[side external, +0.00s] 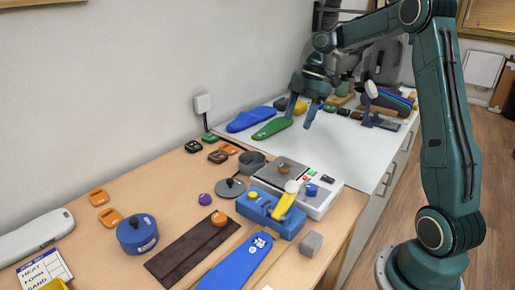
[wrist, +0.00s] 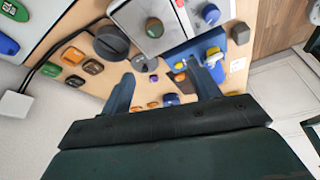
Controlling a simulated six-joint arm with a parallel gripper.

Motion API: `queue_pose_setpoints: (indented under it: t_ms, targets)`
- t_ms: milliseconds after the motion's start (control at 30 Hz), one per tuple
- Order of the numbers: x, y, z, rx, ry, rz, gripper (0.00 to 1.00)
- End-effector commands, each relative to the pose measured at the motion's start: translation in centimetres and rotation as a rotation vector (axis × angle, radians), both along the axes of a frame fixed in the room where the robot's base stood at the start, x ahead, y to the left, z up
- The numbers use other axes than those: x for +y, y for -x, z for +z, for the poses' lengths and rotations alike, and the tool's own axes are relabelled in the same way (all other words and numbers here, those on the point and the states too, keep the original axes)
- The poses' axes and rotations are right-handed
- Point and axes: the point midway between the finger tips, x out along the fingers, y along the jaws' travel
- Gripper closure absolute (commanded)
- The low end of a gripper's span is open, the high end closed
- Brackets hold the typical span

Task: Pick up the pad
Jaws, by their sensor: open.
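Several small rounded pads lie on the wooden table; I cannot tell which one the task means. In the side view there are a green one (side external: 210,137), a black one (side external: 193,146), a brown one (side external: 217,157) and an orange one (side external: 229,149), with two more orange ones (side external: 98,197) at the left. The wrist view shows an orange one (wrist: 73,55) and a brown one (wrist: 93,66) left of my fingers. My gripper (side external: 299,121) is open and empty, raised above the white counter near a green insole (side external: 272,128). It also shows in the wrist view (wrist: 163,77), fingers apart.
A grey-white device (side external: 318,200) and a blue clamp-like tool (side external: 262,210) stand mid-table. A blue round pot (side external: 137,234), a dark strip (side external: 185,255) and a blue insole (side external: 235,265) lie nearer. A wall bounds the left; open tabletop lies between the objects.

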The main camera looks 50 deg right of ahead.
Motion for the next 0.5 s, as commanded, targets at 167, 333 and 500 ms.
queue_pose_setpoints:
  t_ms: [167,333,500]
  targets:
    - [-2.1,-0.2,-1.6,-0.013,-0.02,0.075,0.39]
    - [-2.6,-0.3,-2.0,-0.017,-0.025,0.097,0.39]
    - [-2.6,-0.3,-2.1,-0.018,-0.025,0.096,0.39]
